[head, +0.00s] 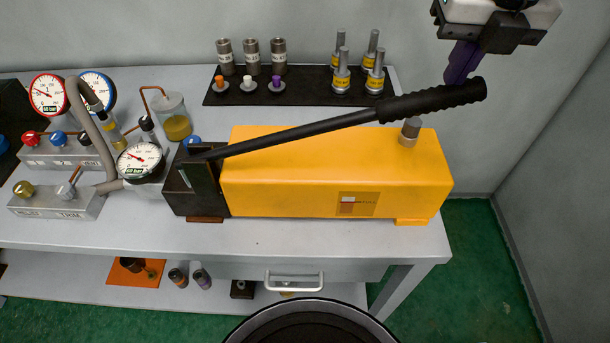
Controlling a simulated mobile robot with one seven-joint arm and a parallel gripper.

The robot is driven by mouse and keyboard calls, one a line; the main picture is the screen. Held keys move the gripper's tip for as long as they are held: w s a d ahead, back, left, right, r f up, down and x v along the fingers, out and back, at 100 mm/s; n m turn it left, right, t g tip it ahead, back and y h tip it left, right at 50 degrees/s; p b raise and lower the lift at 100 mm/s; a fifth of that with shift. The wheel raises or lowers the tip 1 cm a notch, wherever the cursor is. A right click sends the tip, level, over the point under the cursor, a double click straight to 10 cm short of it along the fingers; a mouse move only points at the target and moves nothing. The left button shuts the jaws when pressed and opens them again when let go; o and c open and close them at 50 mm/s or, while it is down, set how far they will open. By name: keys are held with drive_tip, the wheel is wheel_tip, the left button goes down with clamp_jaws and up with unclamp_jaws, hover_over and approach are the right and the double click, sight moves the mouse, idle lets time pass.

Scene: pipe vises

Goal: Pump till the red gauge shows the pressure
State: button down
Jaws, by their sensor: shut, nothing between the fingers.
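The yellow hand pump (300,180) sits on the grey bench, its long side facing me. Its black lever (335,123) rises from the dark pump head at the left to a ribbed grip (435,101) at the upper right. My gripper (457,76) is shut, with purple fingers pointing down at the grip's far side. I cannot tell whether they touch it. The red-rimmed gauge (48,94) stands at the far left; its needle is too small to read surely. A black-rimmed gauge (140,160) is by the pump head, and a blue-rimmed gauge (97,88) is behind.
Valve blocks (60,200) with coloured knobs and a grey hose (88,130) fill the left. A jar of yellow fluid (175,115) stands behind the pump. A black mat (300,95) holds several metal fittings. Free space lies right of the bench, before the grey wall.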

sight(459, 106)
drive_tip(key=shift+d+f+b, duration=0.25)
drive_tip(key=shift+f+b, duration=0.45)
drive_tip(key=shift+f, duration=0.25)
drive_tip(key=shift+d+f+b, duration=0.2)
drive_tip(key=shift+f+b, duration=0.5)
drive_tip(key=shift+f, duration=0.2)
drive_tip(key=shift+d+f+b, duration=0.25)
drive_tip(key=shift+f+b, duration=0.45)
drive_tip(key=shift+f, duration=0.45)
drive_tip(key=shift+d+f+b, duration=0.1)
drive_tip(key=shift+f+b, duration=0.25)
drive_tip(key=shift+b, duration=0.1)
drive_tip(key=shift+d+f+b, duration=0.1)
drive_tip(key=shift+f+b, duration=0.2)
drive_tip(key=shift+f, duration=0.2)
drive_tip(key=shift+r, duration=0.4)
drive_tip(key=r+p, duration=0.1)
drive_tip(key=r, duration=0.1)
drive_tip(key=a+r+p, duration=0.1)
drive_tip(key=r+p, duration=0.1)
drive_tip(key=r, duration=0.1)
drive_tip(key=r+p, duration=0.2)
drive_tip(key=shift+a+r, duration=0.25)
drive_tip(key=shift+a, duration=0.15)
drive_tip(key=shift+f, duration=0.1)
